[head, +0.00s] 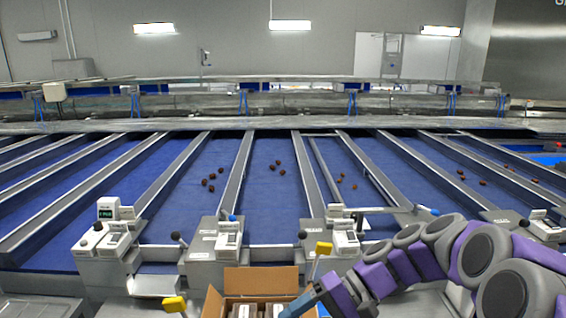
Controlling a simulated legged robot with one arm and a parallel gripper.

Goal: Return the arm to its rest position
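My arm, grey and purple, reaches in from the right edge and slopes down to the lower middle of the head view. My gripper (297,304) is at its end, low in the picture by the right side of an open cardboard box (262,280). Its blue-grey tip is small and partly cut off by the lower edge, so I cannot tell whether it is open or holds anything. The box has raised flaps and dark packs with pale tops inside. Several dark dates (211,180) lie on a blue belt, with more dates (277,167) on the belt beside it.
Blue belts (265,215) between metal rails run away from me. Grey machine units with displays (228,238) stand along their near ends. Yellow-topped levers (323,248) rise near the box, one close to my arm. A metal frame (290,104) crosses the back.

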